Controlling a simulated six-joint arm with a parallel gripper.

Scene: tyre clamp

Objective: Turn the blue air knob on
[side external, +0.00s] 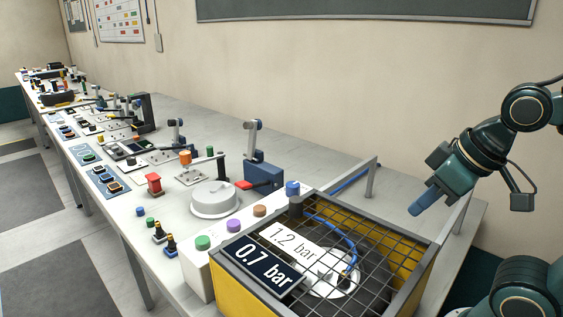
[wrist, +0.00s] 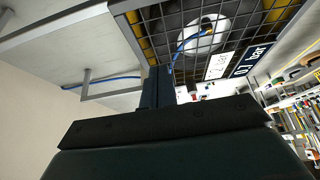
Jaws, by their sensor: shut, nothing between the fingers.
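The blue air knob (side external: 292,188) stands at the right end of a row of coloured knobs on a white panel, beside the cage's back corner. I cannot make it out in the wrist view. My gripper (side external: 416,209) is shut and empty, with its fingers pointing down and left. In the side view it appears near the cage's right back edge, well to the right of the blue knob and apart from it. The shut fingers (wrist: 157,88) also show in the wrist view, in front of the mesh.
A yellow cage (side external: 240,287) with a dark mesh top holds a tyre (side external: 378,248) and a blue hose (side external: 340,233). A white 1.2 bar sign (side external: 281,242) and a dark 0.7 bar sign (side external: 262,268) sit at its front. A grey rail (side external: 369,180) rises behind the cage.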

